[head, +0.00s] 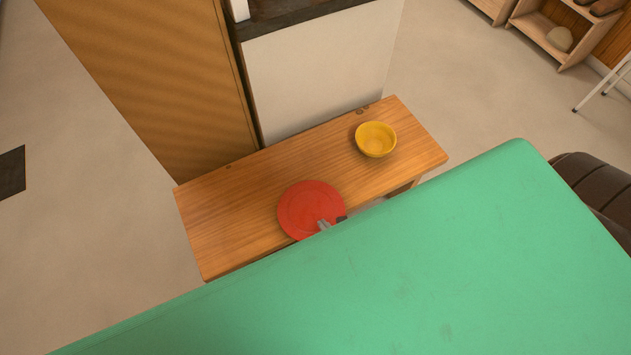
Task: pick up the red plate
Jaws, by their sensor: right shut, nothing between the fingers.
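The red plate (309,205) lies flat on a low wooden table (232,215), close to its near edge. My right gripper (322,225) shows at the plate's lower right part, with its fingertips over the plate in the picture. It is shut with nothing between the fingers. I cannot tell whether the fingertips touch the plate. The rest of my right arm is mostly hidden behind the green surface. My left gripper is not in view.
A yellow bowl (376,139) stands on the table's right part. A large green surface (400,270) fills the foreground and hides the plate's near edge. A wooden cabinet (160,70) and a white panel (320,65) stand behind the table.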

